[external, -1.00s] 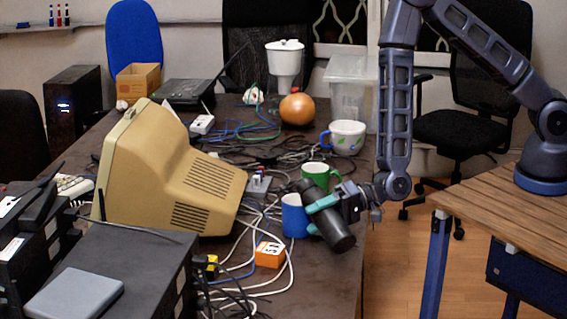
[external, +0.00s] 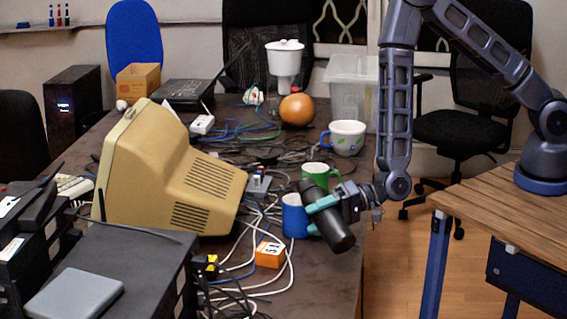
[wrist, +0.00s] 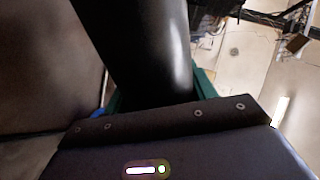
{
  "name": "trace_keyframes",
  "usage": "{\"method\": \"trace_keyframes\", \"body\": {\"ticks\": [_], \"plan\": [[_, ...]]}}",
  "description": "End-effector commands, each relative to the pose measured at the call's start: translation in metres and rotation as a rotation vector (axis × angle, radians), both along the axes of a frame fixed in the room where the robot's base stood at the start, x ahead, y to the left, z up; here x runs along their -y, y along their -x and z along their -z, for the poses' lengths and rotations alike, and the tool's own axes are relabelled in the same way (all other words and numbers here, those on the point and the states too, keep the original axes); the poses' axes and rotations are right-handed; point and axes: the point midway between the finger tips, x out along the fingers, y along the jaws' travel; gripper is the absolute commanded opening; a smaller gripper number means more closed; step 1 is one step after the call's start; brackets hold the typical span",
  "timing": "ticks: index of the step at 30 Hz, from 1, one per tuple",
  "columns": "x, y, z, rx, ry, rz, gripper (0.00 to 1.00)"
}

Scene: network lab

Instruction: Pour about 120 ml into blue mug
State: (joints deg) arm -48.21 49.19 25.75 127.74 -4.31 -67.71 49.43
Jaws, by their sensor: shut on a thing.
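My gripper (external: 323,202) is shut on a dark cylindrical bottle (external: 331,228), which also fills the upper middle of the wrist view (wrist: 140,45). The bottle is steeply tilted, its upper end to the upper left and its lower end to the lower right. The blue mug (external: 293,217) stands upright on the table just left of the bottle. The bottle's upper end is close to the mug's rim; I cannot tell whether they touch. No liquid stream is visible, and the mug's inside is hidden.
A green mug (external: 316,171) stands just behind the bottle. A white mug with a blue handle (external: 347,137) is farther back. An orange box (external: 269,254) and loose white cables lie in front of the blue mug. A beige monitor (external: 170,180) blocks the left side.

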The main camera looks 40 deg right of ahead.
Motion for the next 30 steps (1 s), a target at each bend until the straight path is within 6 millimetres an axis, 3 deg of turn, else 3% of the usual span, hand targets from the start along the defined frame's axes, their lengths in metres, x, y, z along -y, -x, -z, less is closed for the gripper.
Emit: {"method": "trace_keyframes", "body": {"ticks": [20,30], "plan": [[-0.0003,-0.0002,0.0,0.005,0.0,0.0,0.14],[0.0005,-0.0051,0.0095,0.163,0.027,0.0,0.14]]}}
